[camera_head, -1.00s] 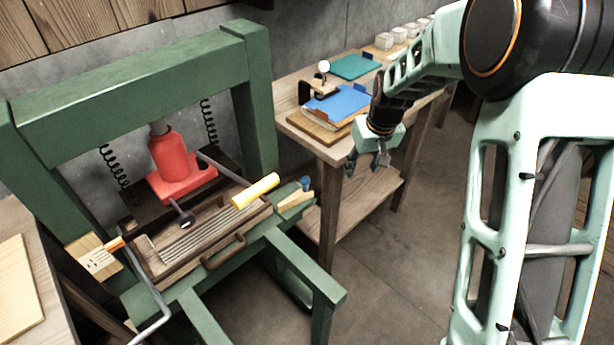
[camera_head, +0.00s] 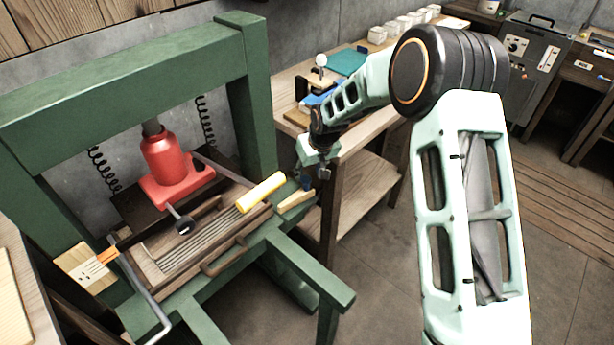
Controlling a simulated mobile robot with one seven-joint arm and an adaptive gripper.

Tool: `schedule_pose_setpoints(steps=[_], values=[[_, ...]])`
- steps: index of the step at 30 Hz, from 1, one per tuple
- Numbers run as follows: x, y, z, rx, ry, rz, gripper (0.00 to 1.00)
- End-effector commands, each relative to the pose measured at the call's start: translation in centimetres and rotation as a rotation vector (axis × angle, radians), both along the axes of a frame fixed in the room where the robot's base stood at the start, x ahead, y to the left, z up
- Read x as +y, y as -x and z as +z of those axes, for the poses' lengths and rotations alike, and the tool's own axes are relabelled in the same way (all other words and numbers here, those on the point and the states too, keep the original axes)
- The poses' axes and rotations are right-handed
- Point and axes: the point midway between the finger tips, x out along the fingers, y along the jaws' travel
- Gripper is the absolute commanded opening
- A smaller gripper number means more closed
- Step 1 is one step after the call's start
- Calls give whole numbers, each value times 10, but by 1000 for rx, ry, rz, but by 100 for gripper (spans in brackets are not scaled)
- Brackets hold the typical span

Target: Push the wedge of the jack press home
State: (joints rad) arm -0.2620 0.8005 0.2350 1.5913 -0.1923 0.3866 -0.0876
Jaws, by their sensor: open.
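The green jack press (camera_head: 130,90) fills the left, with a red bottle jack (camera_head: 172,165) in its frame. I cannot tell how deep the piece sits. My gripper (camera_head: 311,177) is open and empty, pointing down just above and behind the pale piece. Whether it touches the blue part cannot be told.
A yellow-gripped handle (camera_head: 261,192) sticks out over the wooden tray (camera_head: 160,270), close to the wedge. The wooden bench (camera_head: 285,95) stands behind my gripper. Floor is clear right of the press.

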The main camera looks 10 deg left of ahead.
Motion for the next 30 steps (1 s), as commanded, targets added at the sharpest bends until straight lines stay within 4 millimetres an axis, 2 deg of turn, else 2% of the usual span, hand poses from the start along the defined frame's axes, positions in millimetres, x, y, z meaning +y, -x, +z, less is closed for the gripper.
schedule_pose_setpoints(steps=[3, 9, 20, 30], values=[[4, -5, -17, 0, 0, 0, 41], [8, -10, -32, 1, 1, 0, 41], [8, -11, -34, 0, 0, 0, 40], [8, -11, -34, 0, 0, 0, 2]])
